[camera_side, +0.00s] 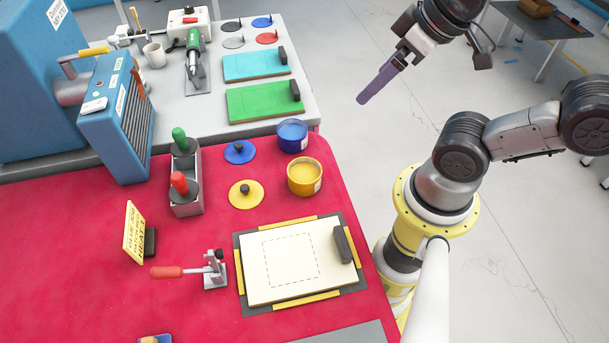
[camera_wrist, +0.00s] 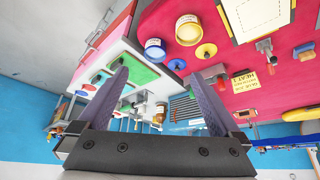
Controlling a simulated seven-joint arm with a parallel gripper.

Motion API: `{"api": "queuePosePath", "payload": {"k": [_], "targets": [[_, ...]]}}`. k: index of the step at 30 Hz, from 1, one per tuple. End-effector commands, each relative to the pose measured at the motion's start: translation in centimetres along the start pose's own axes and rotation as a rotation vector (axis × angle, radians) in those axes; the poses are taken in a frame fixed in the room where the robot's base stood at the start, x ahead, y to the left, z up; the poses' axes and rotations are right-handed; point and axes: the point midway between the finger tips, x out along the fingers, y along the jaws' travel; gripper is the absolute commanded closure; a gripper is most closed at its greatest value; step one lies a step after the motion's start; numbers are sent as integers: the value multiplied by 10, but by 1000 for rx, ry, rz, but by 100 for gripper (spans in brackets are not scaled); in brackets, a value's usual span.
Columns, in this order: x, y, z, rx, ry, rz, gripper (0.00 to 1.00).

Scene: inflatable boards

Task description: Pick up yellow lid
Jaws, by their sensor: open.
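The yellow lid (camera_side: 246,194), a flat disc with a dark knob, lies on the red table top left of the open-looking yellow can (camera_side: 304,180). The yellow lid also shows in the wrist view (camera_wrist: 206,51), beside the yellow can (camera_wrist: 188,32). My gripper (camera_side: 363,99) is high up and to the right, beyond the table edge and well away from the lid. In the wrist view my gripper (camera_wrist: 157,75) has its two purple fingers spread apart with nothing held between them.
A blue lid (camera_side: 240,152) and blue can (camera_side: 292,137) stand behind. A grey holder (camera_side: 186,190) with red and green handles is left of the lids. A cream board (camera_side: 290,262) and a red-handled clamp (camera_side: 200,270) lie in front. A yellow sign (camera_side: 134,233) stands left.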

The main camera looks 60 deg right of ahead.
Motion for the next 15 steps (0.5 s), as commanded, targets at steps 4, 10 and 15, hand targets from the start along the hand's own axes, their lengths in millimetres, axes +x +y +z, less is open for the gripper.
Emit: {"api": "queuePosePath", "payload": {"k": [4,10,15], "targets": [[0,0,0,0,0,0,0],[0,0,0,0,0,0,0],[0,0,0,-34,0,0,0]]}}
